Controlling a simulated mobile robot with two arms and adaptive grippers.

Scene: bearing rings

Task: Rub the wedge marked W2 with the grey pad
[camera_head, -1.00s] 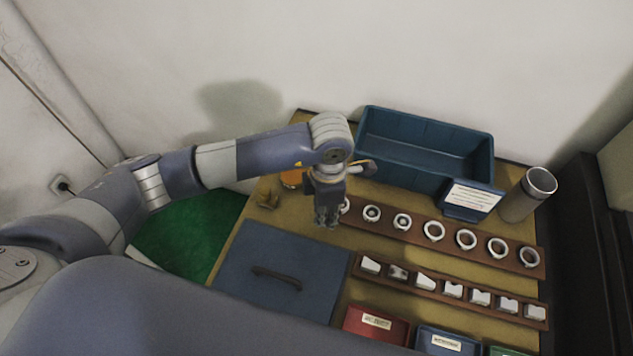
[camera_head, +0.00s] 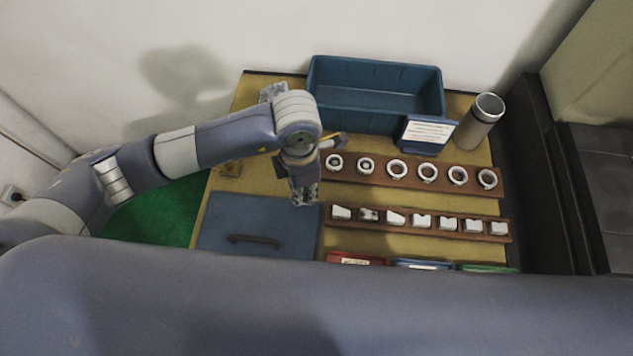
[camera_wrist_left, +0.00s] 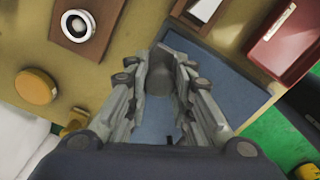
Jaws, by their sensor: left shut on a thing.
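My left gripper (camera_head: 305,198) hangs over the upper right corner of the blue lid, just left of the two racks. In the left wrist view its fingers (camera_wrist_left: 160,100) are closed around a grey thing, apparently the grey pad (camera_wrist_left: 160,82), mostly hidden by the fingers. Several pale wedges stand in a row on the lower brown rack (camera_head: 440,235), to the right of the gripper and apart from it. The second wedge from the left (camera_head: 369,215) has dark stains. The W2 mark cannot be read. My right gripper is not in view.
An upper brown rack (camera_head: 480,176) holds several rings. Behind it are a blue bin (camera_head: 375,97), a sign (camera_head: 428,132) and a metal cylinder (camera_head: 481,122). A blue lid (camera_head: 255,215) with a handle lies at left. An orange disc (camera_wrist_left: 35,87) shows in the wrist view.

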